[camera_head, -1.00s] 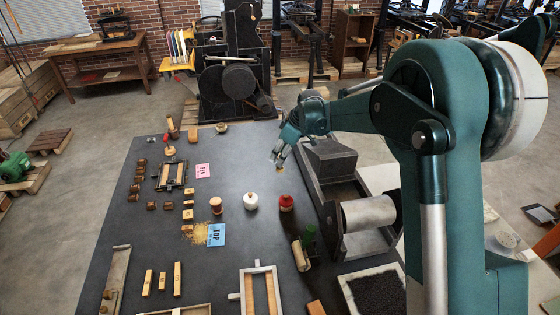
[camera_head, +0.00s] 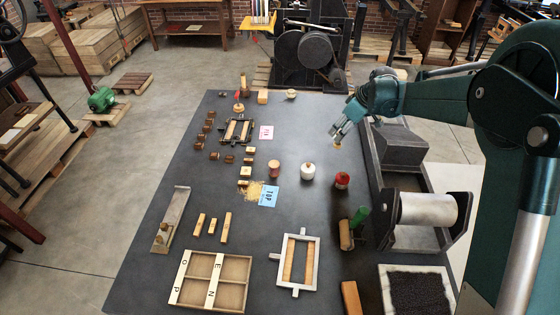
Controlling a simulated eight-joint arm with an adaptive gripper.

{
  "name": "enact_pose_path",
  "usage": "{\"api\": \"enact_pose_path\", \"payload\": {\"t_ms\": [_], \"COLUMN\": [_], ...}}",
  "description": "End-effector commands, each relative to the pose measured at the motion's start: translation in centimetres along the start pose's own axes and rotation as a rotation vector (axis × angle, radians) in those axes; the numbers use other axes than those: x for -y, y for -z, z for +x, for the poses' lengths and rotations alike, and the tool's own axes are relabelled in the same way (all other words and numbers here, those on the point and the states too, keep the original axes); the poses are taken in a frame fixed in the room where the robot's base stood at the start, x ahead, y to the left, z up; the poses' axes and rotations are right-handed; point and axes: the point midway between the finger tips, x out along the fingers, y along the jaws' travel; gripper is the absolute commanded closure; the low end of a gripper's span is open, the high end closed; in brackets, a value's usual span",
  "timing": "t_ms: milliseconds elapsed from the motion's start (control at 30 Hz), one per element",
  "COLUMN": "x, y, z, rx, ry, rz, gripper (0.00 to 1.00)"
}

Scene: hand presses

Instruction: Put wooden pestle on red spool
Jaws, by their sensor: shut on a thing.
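The red spool (camera_head: 342,180) stands upright on the dark table, right of a white spool (camera_head: 308,171). My gripper (camera_head: 338,143) is above the table, beyond the red spool in the picture and apart from it. Its fingers point down and are shut on a small tan thing, which appears to be the wooden pestle (camera_head: 337,147). Only a bit of it shows below the fingertips; the fingers hide the rest.
A wooden spool-shaped piece (camera_head: 274,169) stands left of the white spool. A green-handled roller (camera_head: 353,228) stands nearer, and a press with a metal cylinder (camera_head: 428,210) is on the right. The table between the frame (camera_head: 298,258) and the spools is clear.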

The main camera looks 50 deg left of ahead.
Motion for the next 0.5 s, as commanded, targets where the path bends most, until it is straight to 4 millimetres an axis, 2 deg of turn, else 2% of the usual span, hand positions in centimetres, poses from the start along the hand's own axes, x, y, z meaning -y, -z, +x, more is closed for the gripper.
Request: {"api": "enact_pose_path", "payload": {"t_ms": [267, 500], "x": [5.8, 12.2], "y": [4.9, 9.6], "z": [0.3, 0.4], "rx": [0.004, 0.005], "ry": [-0.007, -0.017], "rz": [0.015, 0.036], "gripper": [0.93, 0.93]}}
